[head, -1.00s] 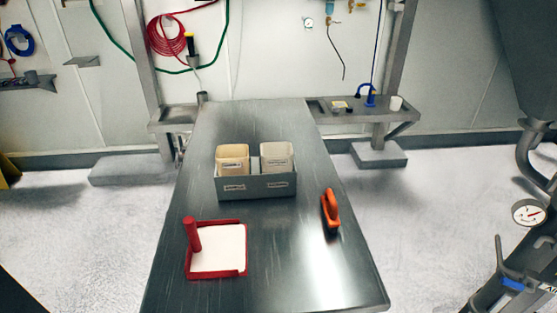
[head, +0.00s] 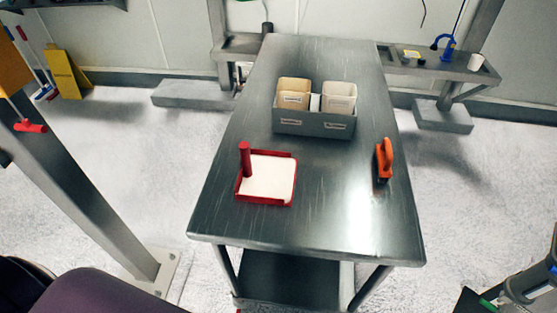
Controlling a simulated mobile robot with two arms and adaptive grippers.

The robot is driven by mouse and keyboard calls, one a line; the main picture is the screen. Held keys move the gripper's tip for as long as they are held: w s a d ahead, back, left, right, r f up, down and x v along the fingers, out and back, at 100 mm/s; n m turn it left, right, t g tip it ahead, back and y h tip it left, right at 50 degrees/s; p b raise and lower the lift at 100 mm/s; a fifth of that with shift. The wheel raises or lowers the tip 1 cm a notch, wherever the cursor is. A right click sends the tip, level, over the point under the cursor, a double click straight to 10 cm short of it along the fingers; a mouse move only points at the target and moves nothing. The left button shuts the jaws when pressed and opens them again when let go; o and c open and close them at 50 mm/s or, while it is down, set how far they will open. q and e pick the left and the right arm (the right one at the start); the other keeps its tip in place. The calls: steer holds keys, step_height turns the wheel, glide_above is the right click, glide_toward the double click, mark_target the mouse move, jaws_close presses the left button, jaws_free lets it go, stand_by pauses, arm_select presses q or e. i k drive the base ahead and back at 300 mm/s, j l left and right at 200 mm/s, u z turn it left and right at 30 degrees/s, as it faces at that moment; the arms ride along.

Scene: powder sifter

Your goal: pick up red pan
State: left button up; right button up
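The red pan (head: 267,201) lies flat on the steel table (head: 330,215), near its front left part. It is a square tray with low red walls and white powder (head: 268,176) inside. Its upright red handle (head: 245,159) stands at its left side.
An orange-handled tool (head: 385,160) lies near the table's right edge. A steel post (head: 85,190) stands on the left. The table's front is clear.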

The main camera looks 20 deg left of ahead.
mark_target(267, 176)
steer(key=k+j+u, duration=0.15)
steer(key=j+u, duration=0.75)
steer(key=j, duration=0.15)
